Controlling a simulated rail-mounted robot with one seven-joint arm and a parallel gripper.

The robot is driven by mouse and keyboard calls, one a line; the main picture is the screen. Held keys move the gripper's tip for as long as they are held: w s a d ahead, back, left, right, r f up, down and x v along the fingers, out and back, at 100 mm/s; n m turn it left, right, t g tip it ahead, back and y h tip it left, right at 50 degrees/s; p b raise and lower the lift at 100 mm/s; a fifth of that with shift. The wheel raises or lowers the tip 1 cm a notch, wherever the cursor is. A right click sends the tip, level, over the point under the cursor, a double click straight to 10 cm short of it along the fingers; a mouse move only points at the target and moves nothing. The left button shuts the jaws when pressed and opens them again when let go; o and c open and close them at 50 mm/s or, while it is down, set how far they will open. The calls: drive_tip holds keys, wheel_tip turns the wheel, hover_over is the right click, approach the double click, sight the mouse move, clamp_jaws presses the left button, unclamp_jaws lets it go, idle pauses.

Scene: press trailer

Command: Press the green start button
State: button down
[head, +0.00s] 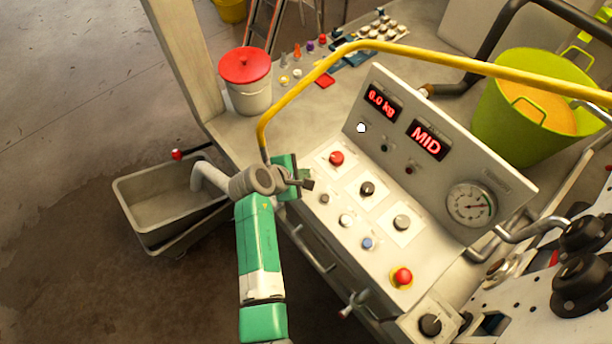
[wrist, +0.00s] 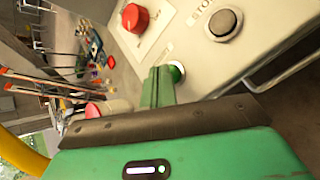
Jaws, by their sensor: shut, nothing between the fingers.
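The green start button (wrist: 177,70) shows in the wrist view as a rounded green cap in a pale ring on the grey control panel. It is partly hidden by my fingers. My gripper (wrist: 160,74) is shut and empty, with its green fingertips right beside the button in the picture. I cannot tell whether they touch it. In the head view my gripper (head: 306,184) is at the left edge of the control panel (head: 384,268), and the green button is hidden there.
A grey stop button (wrist: 223,23) and a red button (wrist: 135,17) are close by; the red one also shows in the head view (head: 336,158). A yellow rail (head: 400,50) arches over the panel. A red-lidded bucket (head: 246,90) stands behind my gripper.

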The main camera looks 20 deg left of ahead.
drive_tip(key=shift+f, duration=0.4)
idle(0.3)
drive_tip(key=shift+r, duration=0.1)
drive_tip(key=shift+r+p, duration=0.7)
drive_tip(key=shift+r, duration=0.05)
wheel_tip(320, 180, up, 5)
drive_tip(key=p, duration=0.5)
drive_tip(key=shift+r, duration=0.1)
idle(0.6)
